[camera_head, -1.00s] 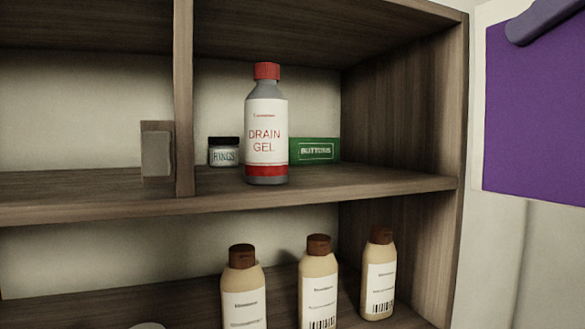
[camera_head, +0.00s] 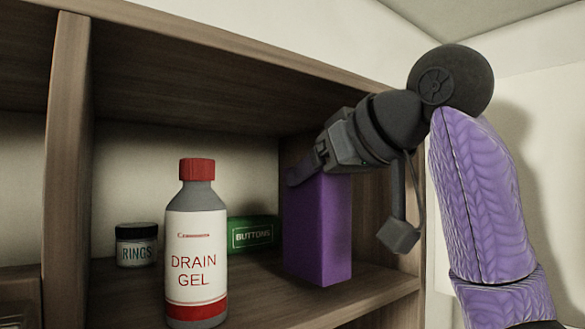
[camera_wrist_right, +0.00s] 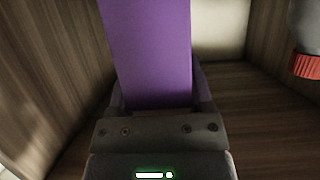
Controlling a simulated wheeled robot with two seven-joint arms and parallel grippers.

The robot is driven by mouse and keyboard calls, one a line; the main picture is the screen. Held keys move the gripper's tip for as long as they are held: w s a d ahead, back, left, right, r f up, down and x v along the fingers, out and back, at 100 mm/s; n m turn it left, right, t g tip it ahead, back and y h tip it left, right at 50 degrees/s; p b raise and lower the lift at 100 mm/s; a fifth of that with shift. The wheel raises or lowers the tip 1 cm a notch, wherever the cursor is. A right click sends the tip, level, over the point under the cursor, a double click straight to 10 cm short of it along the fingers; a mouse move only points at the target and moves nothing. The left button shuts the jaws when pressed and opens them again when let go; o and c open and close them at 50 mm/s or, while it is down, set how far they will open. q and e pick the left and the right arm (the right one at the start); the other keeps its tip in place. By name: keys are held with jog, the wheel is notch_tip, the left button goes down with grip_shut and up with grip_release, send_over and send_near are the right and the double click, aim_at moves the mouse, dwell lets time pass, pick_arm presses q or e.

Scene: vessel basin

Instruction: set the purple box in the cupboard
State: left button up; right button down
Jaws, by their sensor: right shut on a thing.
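The purple box (camera_head: 318,228) is upright inside the right part of the cupboard's upper compartment, near the side wall. Its lower end is at or just above the shelf board (camera_head: 255,290); I cannot tell if it touches. My right gripper (camera_head: 305,172) is shut on the upper part of the box, with the arm coming in from the right. In the right wrist view the purple box (camera_wrist_right: 150,50) fills the space between the fingers (camera_wrist_right: 158,100). My left gripper is not in view.
A drain gel bottle (camera_head: 196,250) with a red cap stands left of the box, nearer the front. A green buttons box (camera_head: 252,234) and a rings jar (camera_head: 136,245) stand behind it. An upright divider (camera_head: 65,180) bounds the compartment on the left.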

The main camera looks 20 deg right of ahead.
jog(key=w, duration=0.1)
jog(key=p, duration=0.1)
jog(key=w+a+p, duration=0.1)
jog(key=shift+w+r, duration=0.25)
jog(key=shift+w, duration=0.05)
jog(key=shift+w+a+f, duration=0.1)
jog(key=shift+w+f, duration=0.2)
jog(key=shift+f, duration=0.25)
jog(key=shift+w+a+f, duration=0.1)
jog(key=shift+w+f, duration=0.2)
jog(key=shift+f, duration=0.3)
grip_release()
jog(key=b+v, duration=0.2)
jog(key=v, duration=0.3)
jog(key=shift+s, duration=0.15)
jog(key=b+v, duration=0.2)
jog(key=v, duration=0.5)
